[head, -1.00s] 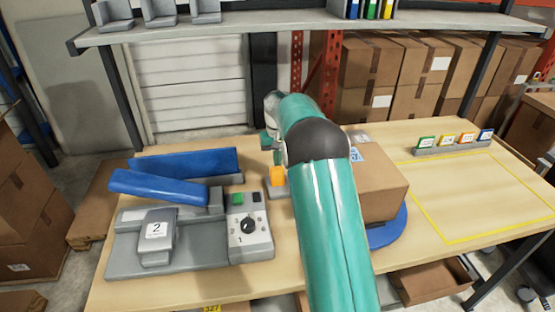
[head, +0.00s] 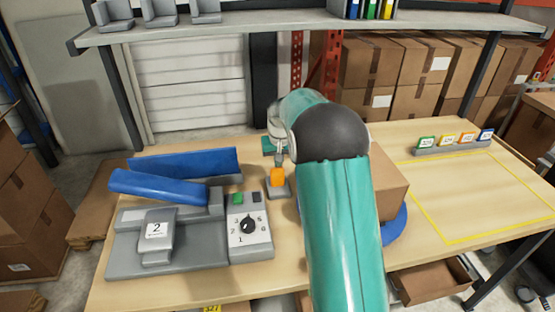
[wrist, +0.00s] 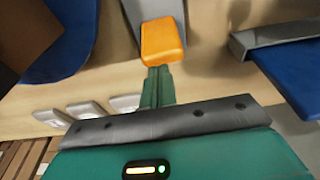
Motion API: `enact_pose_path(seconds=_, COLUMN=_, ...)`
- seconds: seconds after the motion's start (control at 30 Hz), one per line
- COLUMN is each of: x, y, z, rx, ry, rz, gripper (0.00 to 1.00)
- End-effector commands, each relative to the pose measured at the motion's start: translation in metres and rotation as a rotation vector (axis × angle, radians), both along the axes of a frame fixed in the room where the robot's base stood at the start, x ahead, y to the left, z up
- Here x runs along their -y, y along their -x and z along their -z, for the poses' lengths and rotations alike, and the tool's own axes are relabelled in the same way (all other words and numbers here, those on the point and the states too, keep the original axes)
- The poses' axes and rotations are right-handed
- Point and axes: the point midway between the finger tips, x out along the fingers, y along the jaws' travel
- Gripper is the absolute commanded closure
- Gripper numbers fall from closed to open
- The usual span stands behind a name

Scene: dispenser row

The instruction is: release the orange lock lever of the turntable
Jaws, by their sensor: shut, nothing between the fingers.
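The orange lock lever (head: 277,176) stands on a small grey base (head: 279,194), left of the turntable. The blue turntable (head: 397,229) carries a brown carton (head: 390,190), and my arm hides much of both. In the wrist view the lever (wrist: 163,40) is just beyond the tips of my gripper (wrist: 157,74). The fingers are shut together and empty. They are close to the lever's end; I cannot tell whether they touch it. The turntable (wrist: 62,45) shows at the upper left there.
A grey control box (head: 249,248) with a dial and a tape-like unit labelled 2 (head: 157,238) stand left of the lever. Blue rails (head: 158,187) lie behind them. Small coloured cards (head: 455,141) stand at the back right. The yellow-outlined area (head: 475,205) is clear.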

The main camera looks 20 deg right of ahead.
Motion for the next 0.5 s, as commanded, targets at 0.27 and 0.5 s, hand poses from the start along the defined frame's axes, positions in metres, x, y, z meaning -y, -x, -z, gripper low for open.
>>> enact_pose_path(seconds=0.27, x=-0.005, y=0.022, z=-0.004, rx=0.211, ry=0.042, rz=0.001, gripper=1.0)
enact_pose_path(seconds=0.5, x=-0.006, y=0.028, z=-0.004, rx=0.271, ry=0.055, rz=0.0, gripper=1.0)
